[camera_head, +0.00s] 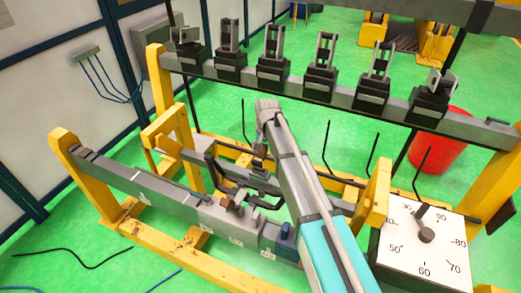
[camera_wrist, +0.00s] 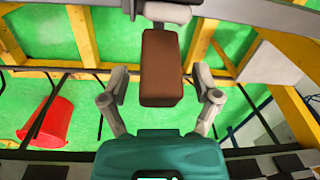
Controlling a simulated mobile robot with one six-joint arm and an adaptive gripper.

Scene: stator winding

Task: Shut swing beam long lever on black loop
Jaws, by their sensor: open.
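In the wrist view, my gripper (camera_wrist: 160,82) is open, one finger on each side of a brown block-shaped handle (camera_wrist: 161,66) with a grey roller at its far end. Clear gaps show between fingers and block; I cannot tell if it lies at fingertip depth. This may be the long lever's grip. In the head view, my arm reaches down over the swing beam (camera_head: 228,172), a dark bar slung between yellow side arms, and hides part of it. A small brown piece shows by my gripper (camera_head: 262,148). I cannot make out the black loop for certain.
A white dial plate (camera_head: 420,250) with a dark pointer stands at right. A red bucket (camera_head: 446,140) stands behind the frame. A lower grey beam (camera_head: 150,187) lies in front.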

